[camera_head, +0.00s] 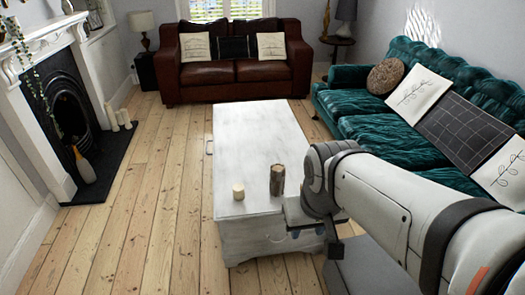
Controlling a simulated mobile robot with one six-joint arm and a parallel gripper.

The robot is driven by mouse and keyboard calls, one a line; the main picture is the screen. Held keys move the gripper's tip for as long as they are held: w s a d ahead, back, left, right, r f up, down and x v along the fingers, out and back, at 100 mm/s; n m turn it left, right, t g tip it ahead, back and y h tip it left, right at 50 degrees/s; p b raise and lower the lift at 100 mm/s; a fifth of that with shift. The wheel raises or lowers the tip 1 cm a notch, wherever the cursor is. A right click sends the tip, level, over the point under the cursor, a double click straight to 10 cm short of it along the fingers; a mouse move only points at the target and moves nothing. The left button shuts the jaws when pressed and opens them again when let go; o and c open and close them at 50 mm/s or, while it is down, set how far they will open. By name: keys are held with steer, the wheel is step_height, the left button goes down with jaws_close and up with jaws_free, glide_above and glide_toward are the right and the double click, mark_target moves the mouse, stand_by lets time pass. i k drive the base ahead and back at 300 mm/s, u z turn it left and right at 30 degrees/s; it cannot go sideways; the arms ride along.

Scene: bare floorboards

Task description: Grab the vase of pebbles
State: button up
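A dark, mottled cylinder (277,180) stands upright near the front end of the white chest-like table; it may be the vase of pebbles, but pebbles cannot be made out. A shorter cream cylinder (238,191) stands to its left, apart from it. The fingers are small and partly hidden by my wrist.
The white table (255,130) is otherwise bare. A green sofa (400,125) with cushions is on the right, a brown leather sofa (235,75) at the back. Pale candles (118,118) stand on the hearth. The floorboards (150,210) left of the table are clear.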

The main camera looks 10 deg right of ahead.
mark_target(278, 167)
steer(key=u, duration=0.4)
steer(key=i, duration=1.5)
steer(key=z, duration=0.5)
